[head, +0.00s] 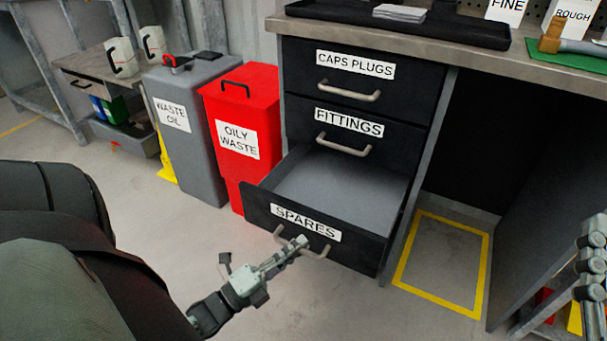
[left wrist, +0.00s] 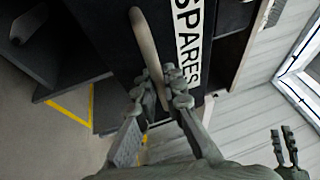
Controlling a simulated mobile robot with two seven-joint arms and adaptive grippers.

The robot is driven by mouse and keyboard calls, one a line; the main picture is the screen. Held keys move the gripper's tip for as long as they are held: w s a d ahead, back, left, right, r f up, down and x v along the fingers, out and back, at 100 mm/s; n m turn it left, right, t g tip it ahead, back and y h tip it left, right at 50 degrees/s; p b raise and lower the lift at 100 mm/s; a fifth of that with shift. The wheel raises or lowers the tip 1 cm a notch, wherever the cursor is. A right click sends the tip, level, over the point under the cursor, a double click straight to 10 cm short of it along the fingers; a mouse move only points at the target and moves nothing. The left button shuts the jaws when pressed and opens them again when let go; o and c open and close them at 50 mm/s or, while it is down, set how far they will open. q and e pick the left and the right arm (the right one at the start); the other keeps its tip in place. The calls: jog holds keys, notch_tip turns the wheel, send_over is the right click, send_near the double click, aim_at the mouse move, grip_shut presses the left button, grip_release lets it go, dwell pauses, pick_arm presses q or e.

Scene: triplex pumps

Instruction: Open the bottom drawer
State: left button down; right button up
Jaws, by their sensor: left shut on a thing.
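The bottom drawer (head: 262,212), labelled SPARES, is pulled well out from the cabinet. The part of its inside that shows is grey and bare. My left gripper (head: 298,244) is at the drawer's pale bar handle (head: 320,252), reaching it from the front. In the left wrist view the fingers (left wrist: 161,92) sit on both sides of the handle (left wrist: 147,45), shut on it, beside the SPARES label. My right gripper (left wrist: 282,142) shows at the lower right of that view, empty, with its two fingers apart.
The FITTINGS drawer (head: 318,130) and CAPS PLUGS drawer (head: 305,75) above are closed. A red OILY WASTE bin (head: 265,95) and grey WASTE OIL container (head: 195,125) stand left of the cabinet. Bare floor (head: 150,225) lies in front; a yellow-outlined square (head: 440,302) is at right.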

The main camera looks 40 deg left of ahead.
pick_arm(q)
jog(key=shift+s, duration=0.15)
jog(key=c, duration=1.6)
grip_release()
jog(key=v, duration=1.2)
